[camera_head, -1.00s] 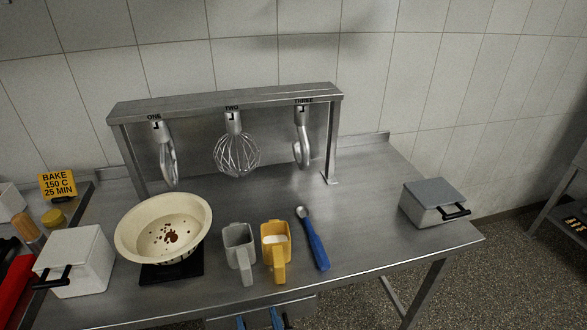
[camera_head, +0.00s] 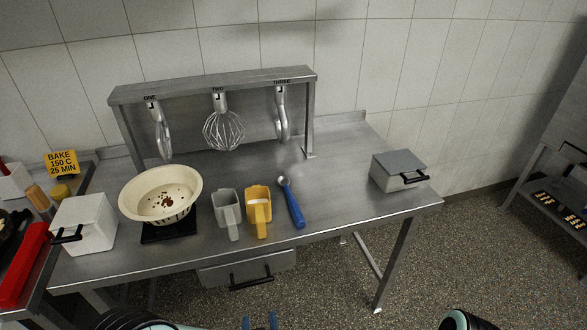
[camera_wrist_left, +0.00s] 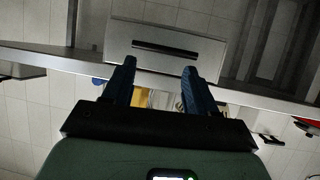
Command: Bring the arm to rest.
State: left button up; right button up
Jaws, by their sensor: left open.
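My left gripper (camera_head: 260,321) shows only its two blue fingertips at the bottom edge of the head view, in front of the steel table and below its drawer. In the left wrist view my left gripper (camera_wrist_left: 158,82) has its dark blue fingers apart with nothing held between them. The drawer (camera_wrist_left: 165,45) with its black handle lies beyond the fingers in that view. My right gripper is not in view; a dark rounded part of mine shows at the bottom right of the head view.
The steel table (camera_head: 330,180) bears a cream bowl (camera_head: 160,194) on a black scale, a grey cup (camera_head: 227,210), a yellow cup (camera_head: 259,212), a blue-handled spoon (camera_head: 291,202) and two lidded boxes. A rack (camera_head: 215,86) holds hanging tools.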

pick_arm(q)
jog(key=s+a+f+g+h+p, duration=0.1)
jog(key=s+a+f+g+p, duration=0.1)
jog(key=s+f+g, duration=0.35)
jog(key=s+a+f+g+h+p, duration=0.2)
jog(key=s+f, duration=0.1)
jog(key=f, duration=0.6)
jog(key=s+f+n+g+h+p, duration=0.1)
jog(key=s+f+g, duration=0.1)
jog(key=s, duration=0.5)
jog(key=s+f+g+h+p, duration=0.1)
jog(key=s+f+g, duration=0.2)
jog(key=s, duration=0.3)
jog(key=shift+s+f+n+g+h, duration=0.2)
jog(key=shift+s+n+g+h, duration=0.2)
jog(key=shift+g, duration=0.25)
